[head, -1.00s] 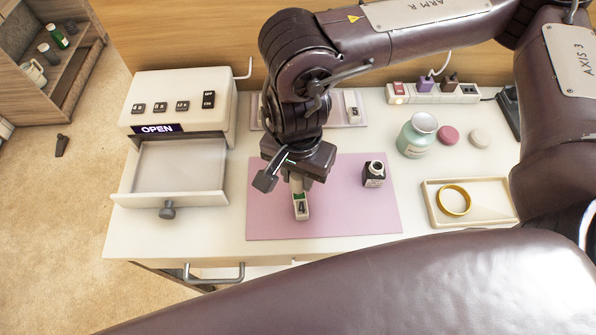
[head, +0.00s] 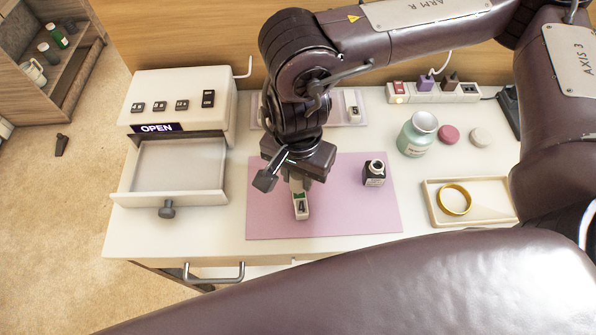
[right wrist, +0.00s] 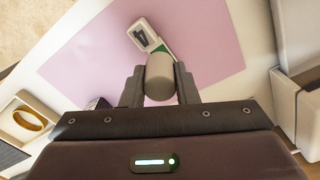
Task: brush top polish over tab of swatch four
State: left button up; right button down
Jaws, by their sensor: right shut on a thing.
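Swatch four (head: 301,208) lies on the pink mat (head: 350,220), its white end marked 4 pointing toward the front edge. In the right wrist view swatch four (right wrist: 146,36) shows its 4 and a green part. My right gripper (head: 297,182) is directly above its back end. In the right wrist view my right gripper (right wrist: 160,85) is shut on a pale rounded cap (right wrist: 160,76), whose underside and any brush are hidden. An open dark polish bottle (head: 374,173) with a white label stands on the mat to the right. My left gripper is not in view.
A white box with an OPEN label (head: 157,128) and a pulled-out drawer (head: 180,170) stands at left. A jar (head: 418,135), two round lids and a tray (head: 478,212) with a yellow ring (head: 454,199) lie right. A swatch marked 5 (head: 353,108) is behind.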

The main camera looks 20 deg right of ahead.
jog(key=shift+f+b, duration=0.35)
jog(key=shift+f, duration=0.05)
dwell(0.4)
jog(key=shift+s+d+f+b, duration=0.2)
jog(key=shift+f+b, duration=0.2)
jog(key=shift+b, duration=0.05)
